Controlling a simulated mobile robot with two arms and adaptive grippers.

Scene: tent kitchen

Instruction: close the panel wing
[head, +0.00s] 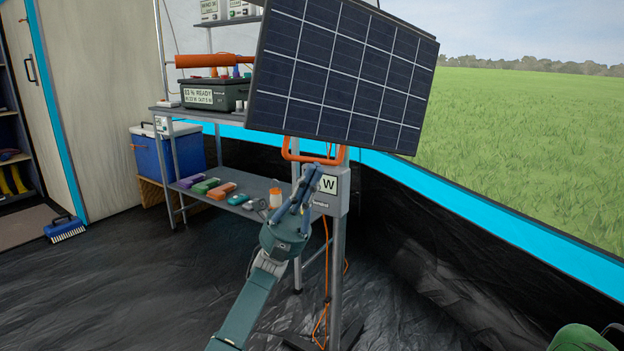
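The panel wing (345,75) is a dark blue solar panel with a white grid. It stands tilted at the upper middle of the head view. An orange bar handle (287,150) hangs at its lower edge. Below it is a grey box marked W (329,186) on a grey post (336,260). My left gripper (314,172) reaches up in front of the box, its blue fingertips just under the handle. The fingers overlap in this view, so I cannot tell how far apart they are or whether they touch the handle.
A metal shelf rack (258,187) behind holds a battery box (215,95) and several small coloured items. A blue cooler (167,152) stands left of it. Orange cable (320,325) hangs along the post. A brush (65,230) lies on the otherwise clear left floor.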

